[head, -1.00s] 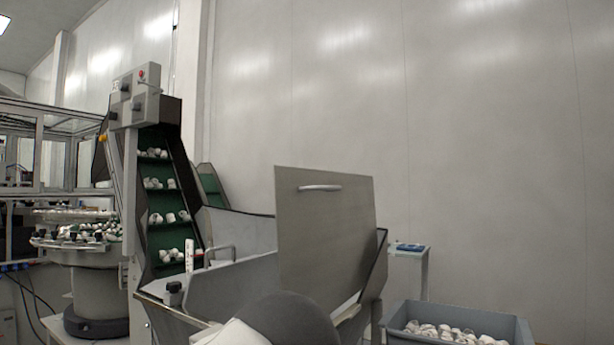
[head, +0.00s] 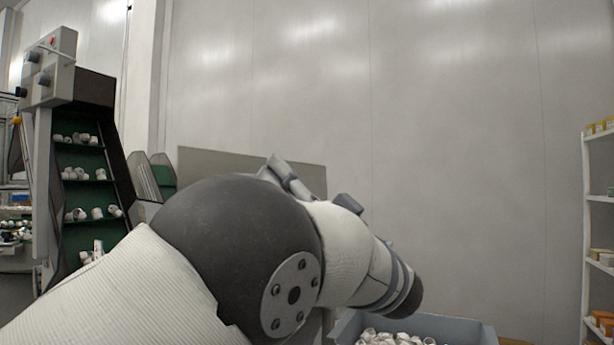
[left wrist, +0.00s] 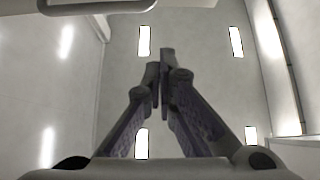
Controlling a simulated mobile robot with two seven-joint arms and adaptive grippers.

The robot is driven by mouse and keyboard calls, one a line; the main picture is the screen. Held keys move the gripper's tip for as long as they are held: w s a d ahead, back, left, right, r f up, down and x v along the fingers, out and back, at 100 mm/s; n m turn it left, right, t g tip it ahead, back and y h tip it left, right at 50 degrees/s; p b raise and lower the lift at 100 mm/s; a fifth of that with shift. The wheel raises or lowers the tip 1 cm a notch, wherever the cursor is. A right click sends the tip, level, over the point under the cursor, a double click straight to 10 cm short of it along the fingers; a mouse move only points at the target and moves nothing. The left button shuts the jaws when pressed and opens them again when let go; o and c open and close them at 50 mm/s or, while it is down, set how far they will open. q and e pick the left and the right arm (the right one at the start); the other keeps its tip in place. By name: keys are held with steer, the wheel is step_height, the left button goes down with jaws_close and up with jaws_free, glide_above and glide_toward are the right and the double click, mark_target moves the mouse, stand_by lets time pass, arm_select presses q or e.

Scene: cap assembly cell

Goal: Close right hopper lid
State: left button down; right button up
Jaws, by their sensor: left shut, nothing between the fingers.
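The right hopper lid (head: 228,162) is a flat grey panel that stands raised in the head view. My left arm covers most of its lower part, and its handle is hidden there. My left gripper (head: 284,176) shows partly above my arm, in front of the lid. In the left wrist view the left gripper (left wrist: 163,75) has its fingers together with nothing between them, pointing up toward the ceiling lights. A grey bar that looks like the lid's handle (left wrist: 100,7) crosses the top left of that view, apart from the fingertips. My right gripper is not in view.
A green conveyor (head: 85,160) with white caps rises on the left. A grey bin (head: 455,328) of white caps stands below my arm at the right. Shelves (head: 598,200) stand at the far right. The wall behind is bare.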

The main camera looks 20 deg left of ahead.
mark_target(234, 154)
arm_select(q)
steer(key=a+r+p, duration=0.1)
steer(key=a+r, duration=0.2)
steer(key=a, duration=0.5)
steer(key=shift+w+a+r, duration=0.35)
steer(key=shift+w, duration=0.05)
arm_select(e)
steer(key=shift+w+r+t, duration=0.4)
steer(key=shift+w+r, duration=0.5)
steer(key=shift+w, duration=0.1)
